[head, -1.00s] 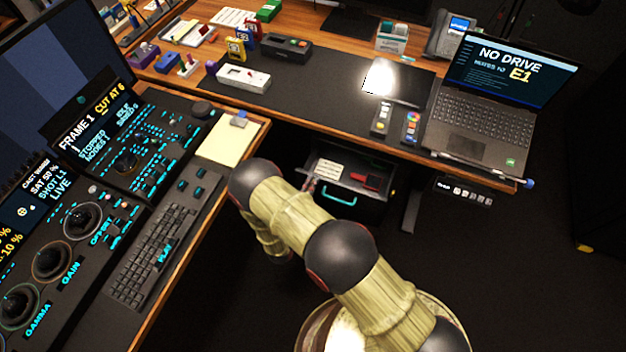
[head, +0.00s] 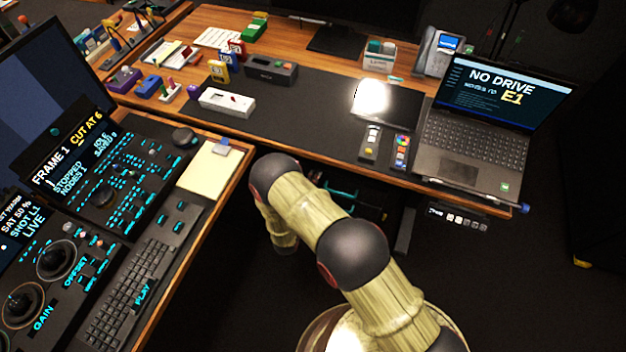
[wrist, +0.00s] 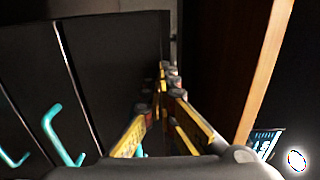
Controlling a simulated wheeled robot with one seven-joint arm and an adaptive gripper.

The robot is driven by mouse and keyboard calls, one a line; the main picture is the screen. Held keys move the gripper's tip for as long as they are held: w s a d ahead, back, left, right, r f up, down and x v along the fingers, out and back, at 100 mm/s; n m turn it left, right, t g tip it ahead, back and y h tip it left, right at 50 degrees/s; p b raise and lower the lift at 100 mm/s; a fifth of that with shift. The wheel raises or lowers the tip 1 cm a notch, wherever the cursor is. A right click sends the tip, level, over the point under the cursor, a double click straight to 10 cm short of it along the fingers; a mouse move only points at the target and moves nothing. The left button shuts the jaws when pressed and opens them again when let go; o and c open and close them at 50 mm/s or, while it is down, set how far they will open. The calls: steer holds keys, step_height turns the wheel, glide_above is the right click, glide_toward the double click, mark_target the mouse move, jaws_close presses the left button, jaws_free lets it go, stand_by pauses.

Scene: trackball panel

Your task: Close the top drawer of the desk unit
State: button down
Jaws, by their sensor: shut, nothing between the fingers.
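The desk unit sits under the wooden desk. In the head view my arm covers most of it; a teal handle (head: 342,191) and a bit of red show in the dark beside the arm. In the wrist view, dark drawer fronts fill the left side. The one nearest the desktop edge, apparently the top drawer (wrist: 115,60), has a bit of teal showing beside my finger. Two lower teal handles (wrist: 60,135) are farther left. My gripper (wrist: 165,78) is shut and empty, its tips by the top drawer's right edge; contact cannot be told. How far the drawer stands out is hidden.
The wooden desktop edge (wrist: 265,70) runs close to the right of my gripper in the wrist view. A laptop (head: 470,150) stands at the desk's right end. A desk leg (head: 405,230) is right of the unit. The control panel (head: 110,190) lies left of my arm.

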steer(key=shift+w+r, duration=0.1)
steer(key=p+v, duration=0.3)
steer(key=v, duration=1.1)
